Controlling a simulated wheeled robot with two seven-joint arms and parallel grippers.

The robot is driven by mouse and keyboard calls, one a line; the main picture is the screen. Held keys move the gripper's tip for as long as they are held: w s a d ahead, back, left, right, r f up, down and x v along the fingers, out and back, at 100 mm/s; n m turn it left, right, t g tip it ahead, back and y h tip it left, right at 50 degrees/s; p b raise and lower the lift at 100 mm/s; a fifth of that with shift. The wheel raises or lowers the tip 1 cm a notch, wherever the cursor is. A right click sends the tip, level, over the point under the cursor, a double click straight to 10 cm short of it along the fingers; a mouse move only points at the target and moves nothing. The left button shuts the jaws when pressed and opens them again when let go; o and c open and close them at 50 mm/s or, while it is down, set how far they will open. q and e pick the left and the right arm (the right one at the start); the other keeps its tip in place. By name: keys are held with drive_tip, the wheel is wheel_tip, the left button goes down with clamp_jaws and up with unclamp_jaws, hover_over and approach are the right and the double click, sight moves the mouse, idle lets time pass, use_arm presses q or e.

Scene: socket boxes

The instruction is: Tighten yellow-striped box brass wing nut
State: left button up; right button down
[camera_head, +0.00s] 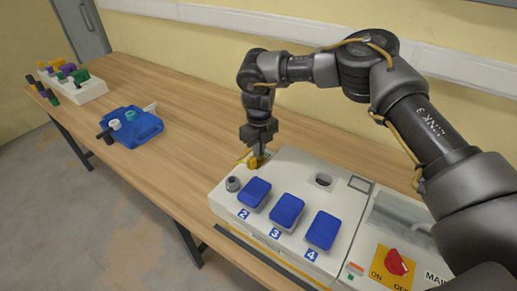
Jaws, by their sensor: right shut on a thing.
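The white socket box (300,168) stands on the table at the lower middle, with a thin yellow stripe along its front side. Three blue lids labelled 2, 3 and 4 are on its top. My right gripper (257,155) reaches down from above to the box's far left corner. It is shut on the brass wing nut (253,162), a small yellow piece at its fingertips, partly hidden by the fingers. My left gripper is not in view.
A grey round socket (233,184) is just left of lid 2. A panel with a red switch (396,262) is at the lower right. A blue case (136,131) and a white rack (83,90) of coloured pieces stand at the left. The wooden table between is clear.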

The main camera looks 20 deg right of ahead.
drive_tip(key=m, duration=0.4)
drive_tip(key=shift+m+p, duration=0.3)
drive_tip(key=m+p, duration=0.1)
drive_tip(key=m, duration=0.2)
drive_tip(key=shift+m, duration=0.4)
drive_tip(key=m+p, duration=0.2)
drive_tip(key=m, duration=0.2)
drive_tip(key=shift+r, duration=0.1)
drive_tip(key=shift+m+p, duration=0.85)
drive_tip(key=shift+m, duration=0.25)
drive_tip(key=c, duration=1.8)
unclamp_jaws()
wheel_tip(320, 180, up, 10)
drive_tip(key=shift+r+b, duration=0.25)
drive_tip(key=shift+b, duration=0.1)
